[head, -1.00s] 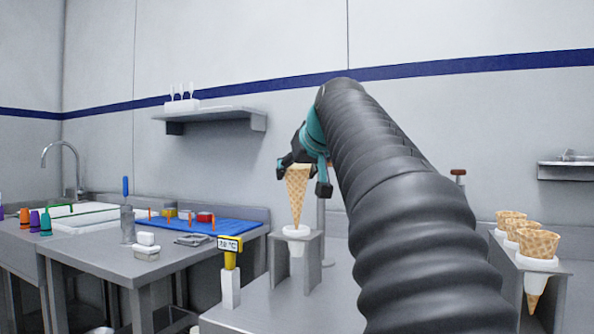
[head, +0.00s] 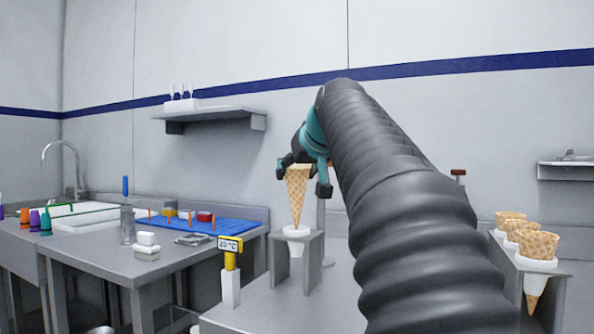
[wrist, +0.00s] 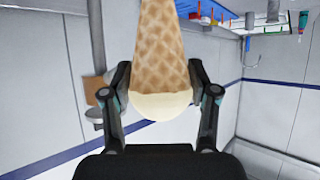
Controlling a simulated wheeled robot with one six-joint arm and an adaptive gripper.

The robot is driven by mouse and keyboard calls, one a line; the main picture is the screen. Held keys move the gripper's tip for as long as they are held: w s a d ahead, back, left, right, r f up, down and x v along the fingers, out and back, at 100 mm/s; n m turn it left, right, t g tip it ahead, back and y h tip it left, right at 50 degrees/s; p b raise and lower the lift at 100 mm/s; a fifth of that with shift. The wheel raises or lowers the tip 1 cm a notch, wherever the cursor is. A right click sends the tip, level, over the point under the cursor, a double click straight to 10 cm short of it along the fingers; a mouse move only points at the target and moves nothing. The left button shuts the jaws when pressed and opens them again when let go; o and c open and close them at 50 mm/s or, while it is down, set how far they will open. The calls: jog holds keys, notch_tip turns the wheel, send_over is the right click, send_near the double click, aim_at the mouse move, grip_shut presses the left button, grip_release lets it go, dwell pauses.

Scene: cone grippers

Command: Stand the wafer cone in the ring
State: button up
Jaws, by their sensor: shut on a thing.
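The wafer cone (head: 297,197) is tan with a waffle pattern and hangs upright, tip down, in my gripper (head: 302,180). My gripper is shut on the cone near its wide end. In the wrist view the cone (wrist: 160,55) stands between the two fingers, with its pale rim towards the palm. The white ring (head: 297,232) sits on top of a small grey stand, with a white tapered part below. The cone's tip is at the ring's top, in line with its middle. I cannot tell how far the tip reaches inside.
Several wafer cones (head: 538,243) stand in a grey holder at the right. A yellow thermometer (head: 230,250) on a white post is left of the ring's stand (head: 280,262). A blue mat (head: 200,226) with small items lies on the left table. My arm covers the middle right.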

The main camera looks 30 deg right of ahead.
aim_at(298, 213)
jog(key=shift+f, duration=0.25)
jog(key=shift+f+b, duration=0.3)
jog(key=shift+b, duration=0.15)
jog(key=shift+f+b, duration=3.45)
jog(key=shift+f, duration=0.7)
jog(key=o, duration=0.8)
jog(key=v, duration=1.2)
